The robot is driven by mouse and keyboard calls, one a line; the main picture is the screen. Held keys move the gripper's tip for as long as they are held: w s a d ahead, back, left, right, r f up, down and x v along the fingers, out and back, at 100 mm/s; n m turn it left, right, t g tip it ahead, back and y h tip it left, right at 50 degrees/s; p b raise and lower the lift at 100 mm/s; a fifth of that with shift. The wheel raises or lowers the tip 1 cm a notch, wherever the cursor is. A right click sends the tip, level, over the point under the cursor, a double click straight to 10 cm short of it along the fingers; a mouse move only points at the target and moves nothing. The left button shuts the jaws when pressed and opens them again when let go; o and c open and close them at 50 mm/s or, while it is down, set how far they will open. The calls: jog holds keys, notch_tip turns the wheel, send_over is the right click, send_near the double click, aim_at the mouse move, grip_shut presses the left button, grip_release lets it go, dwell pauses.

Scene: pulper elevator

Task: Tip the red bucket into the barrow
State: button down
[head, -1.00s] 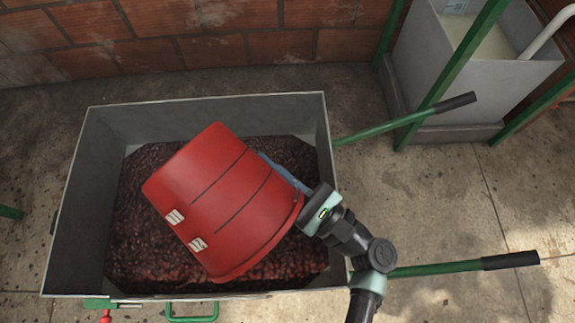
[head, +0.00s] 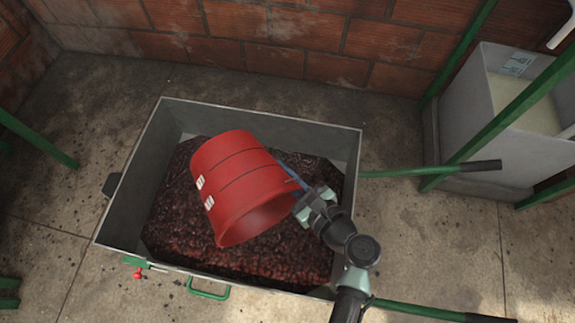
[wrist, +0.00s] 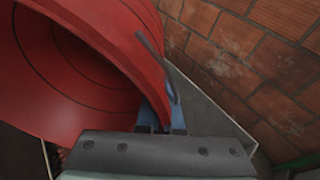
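The red bucket (head: 238,180) is held tilted over the grey barrow (head: 128,205), its mouth facing lower right and its base upper left. Part of its inner wall shows, and no contents are visible on that part. In the wrist view the bucket (wrist: 75,60) fills the left side, with bare ringed inner walls. My gripper (head: 297,196) is at the mouth's right edge; its blue fingers (wrist: 163,118) are closed on the rim beside a thin grey bail (wrist: 156,65). Dark red pulp (head: 290,250) covers the barrow's floor; the bucket hides part of it.
Green barrow handles with black grips (head: 482,166) stick out to the right. A grey tank (head: 475,125) with green posts stands at the back right. A brick wall (head: 290,40) runs behind. Concrete floor (head: 60,200) is open at left.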

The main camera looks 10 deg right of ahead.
jog(key=shift+w+a+r+g+h+p, duration=0.4)
jog(key=shift+w+r+g+p, duration=0.3)
jog(key=shift+p, duration=1.3)
jog(key=shift+w+a+r+g+h+p, duration=0.25)
jog(key=shift+w+r+g+h+p, duration=0.4)
jog(key=shift+p, duration=1.3)
notch_tip(320, 180, down, 7)
jog(key=w+g+h+b, duration=0.1)
jog(key=g+h+b, duration=0.2)
jog(key=g, duration=1)
jog(key=h, duration=0.3)
jog(key=shift+a+m, duration=0.3)
jog(key=shift+w, duration=0.1)
